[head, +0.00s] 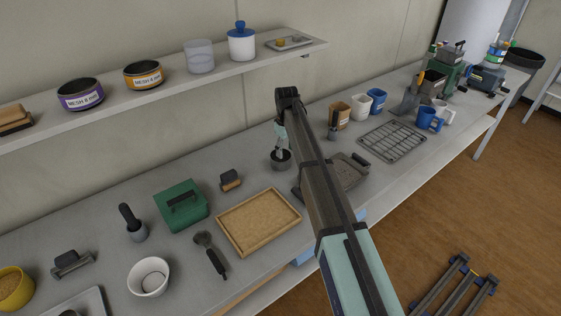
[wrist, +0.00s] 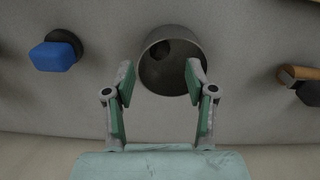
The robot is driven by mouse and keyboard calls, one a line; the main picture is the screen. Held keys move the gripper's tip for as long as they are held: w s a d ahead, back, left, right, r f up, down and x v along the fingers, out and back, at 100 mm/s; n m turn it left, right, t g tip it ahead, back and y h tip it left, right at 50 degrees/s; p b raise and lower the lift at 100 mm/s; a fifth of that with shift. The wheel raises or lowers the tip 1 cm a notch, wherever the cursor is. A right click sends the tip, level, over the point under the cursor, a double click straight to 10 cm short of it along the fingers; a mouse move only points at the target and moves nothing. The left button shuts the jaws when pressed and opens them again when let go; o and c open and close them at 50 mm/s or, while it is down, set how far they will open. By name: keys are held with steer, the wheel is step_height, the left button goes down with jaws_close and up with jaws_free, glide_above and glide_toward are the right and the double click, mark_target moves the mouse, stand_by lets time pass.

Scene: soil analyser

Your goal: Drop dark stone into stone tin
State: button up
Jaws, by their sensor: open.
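The stone tin is a small dark grey open-topped cup (head: 281,161) on the counter near the wall. It also shows in the wrist view (wrist: 188,82), with its mouth toward the camera. A dark rounded lump (wrist: 160,49) shows inside it and looks like the dark stone, though it is hard to make out against the dark interior. My gripper (wrist: 160,77) is open, with nothing between its fingers. Its fingertips appear at the near rim of the tin in the wrist view. In the head view my gripper (head: 280,141) points down just above the tin.
A blue-and-dark object (wrist: 56,55) and a brown-and-dark block (wrist: 299,83) flank the tin. A cork-coloured tray (head: 258,222) and a green box (head: 181,205) stand to the left. A wire rack (head: 393,141) lies right. A wall shelf (head: 215,76) overhangs the counter's back.

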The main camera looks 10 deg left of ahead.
steer(key=shift+r, duration=0.1)
step_height(320, 180, up, 12)
stand_by(0.5)
